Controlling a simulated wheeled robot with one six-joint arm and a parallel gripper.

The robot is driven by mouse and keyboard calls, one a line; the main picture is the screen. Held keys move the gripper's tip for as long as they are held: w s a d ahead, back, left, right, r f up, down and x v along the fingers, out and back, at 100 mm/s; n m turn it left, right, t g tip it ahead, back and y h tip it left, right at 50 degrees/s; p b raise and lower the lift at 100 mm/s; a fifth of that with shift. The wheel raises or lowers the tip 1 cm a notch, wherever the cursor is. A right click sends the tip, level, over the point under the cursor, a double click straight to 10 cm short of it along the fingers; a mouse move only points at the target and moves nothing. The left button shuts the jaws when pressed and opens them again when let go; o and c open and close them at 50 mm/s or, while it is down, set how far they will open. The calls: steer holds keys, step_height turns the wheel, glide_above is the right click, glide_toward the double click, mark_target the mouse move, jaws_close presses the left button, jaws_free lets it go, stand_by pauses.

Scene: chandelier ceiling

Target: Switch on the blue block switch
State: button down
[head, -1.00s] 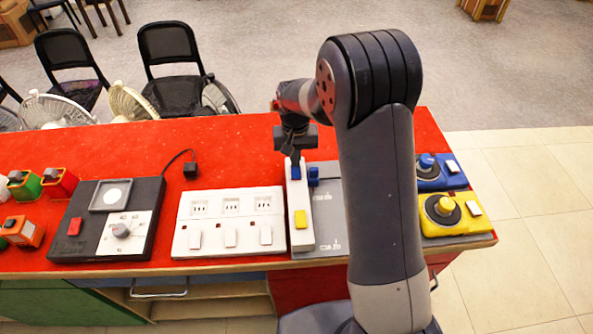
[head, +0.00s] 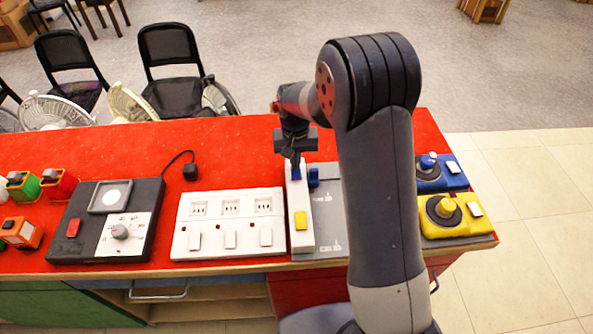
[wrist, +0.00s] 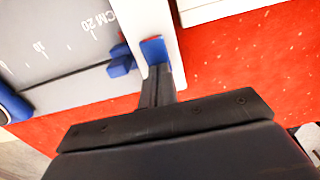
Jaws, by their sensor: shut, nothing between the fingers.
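A narrow white switch strip (head: 299,205) lies along the left edge of a grey board with printed scale marks. It carries a yellow block (head: 300,220) at its near end and the blue block switch (wrist: 153,50) at its far end. My gripper (head: 295,160) points down at the far end of the strip. In the wrist view my gripper's fingers (wrist: 158,75) are shut and empty, with their tips at the lower edge of the blue block and partly covering it. I cannot tell whether they touch it or whether it is pressed.
A small blue piece (head: 313,177) sits right beside the strip on the grey board (head: 328,225). A white panel with sockets and switches (head: 229,223) is close on the left. A black box with a dial (head: 90,245) lies farther left. Blue and yellow joystick units (head: 442,216) stand at right.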

step_height(320, 180, up, 7)
steer(key=p, duration=0.4)
steer(key=shift+f, duration=0.2)
steer(key=shift+f, duration=0.1)
steer(key=shift+f+b, duration=2.35)
steer(key=shift+f, duration=1.15)
steer(key=shift+r, duration=0.1)
